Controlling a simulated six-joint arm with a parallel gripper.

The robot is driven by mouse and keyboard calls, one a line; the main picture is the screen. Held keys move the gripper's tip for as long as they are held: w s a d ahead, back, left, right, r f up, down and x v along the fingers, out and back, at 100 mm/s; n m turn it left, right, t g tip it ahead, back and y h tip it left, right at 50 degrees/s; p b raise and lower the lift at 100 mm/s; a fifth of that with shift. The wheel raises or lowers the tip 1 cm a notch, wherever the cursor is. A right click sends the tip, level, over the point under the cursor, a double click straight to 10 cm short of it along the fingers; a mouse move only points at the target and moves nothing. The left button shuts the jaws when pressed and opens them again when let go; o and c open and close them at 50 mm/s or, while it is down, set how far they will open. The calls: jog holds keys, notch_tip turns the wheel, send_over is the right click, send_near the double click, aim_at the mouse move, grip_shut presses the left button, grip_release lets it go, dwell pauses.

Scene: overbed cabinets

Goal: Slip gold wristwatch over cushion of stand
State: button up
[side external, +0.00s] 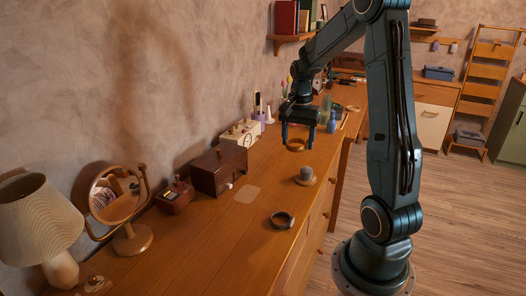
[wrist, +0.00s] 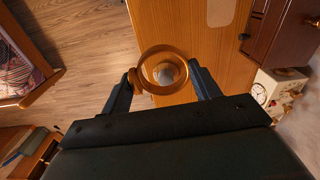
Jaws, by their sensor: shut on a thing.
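The gold wristwatch (side external: 295,145) hangs as a closed ring at the fingertips of my gripper (side external: 298,138). In the wrist view the gold ring (wrist: 163,48) lies between the two dark fingers of my gripper (wrist: 163,72), which is shut on its sides. The stand (side external: 305,180) is on the table below, with a grey rounded cushion (side external: 306,172) upright on a round base. In the wrist view the cushion (wrist: 167,74) shows through the ring's opening. The watch is above the cushion, apart from it.
A dark ring-shaped watch or bracelet (side external: 283,220) lies nearer on the table. A pale flat patch (side external: 247,194), a dark wooden box (side external: 218,170), a white clock box (side external: 241,132), a round mirror (side external: 118,200) and a lamp (side external: 42,222) line the wall side.

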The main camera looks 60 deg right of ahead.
send_near(308, 168)
jog(key=shift+a+r+m, duration=0.15)
jog(key=shift+m, duration=0.15)
jog(key=shift+f, duration=0.2)
dwell(0.4)
jog(key=shift+f, duration=2.55)
jog(key=shift+f, duration=2.75)
dwell(0.4)
jog(key=o, duration=1.1)
jog(key=shift+r, duration=0.1)
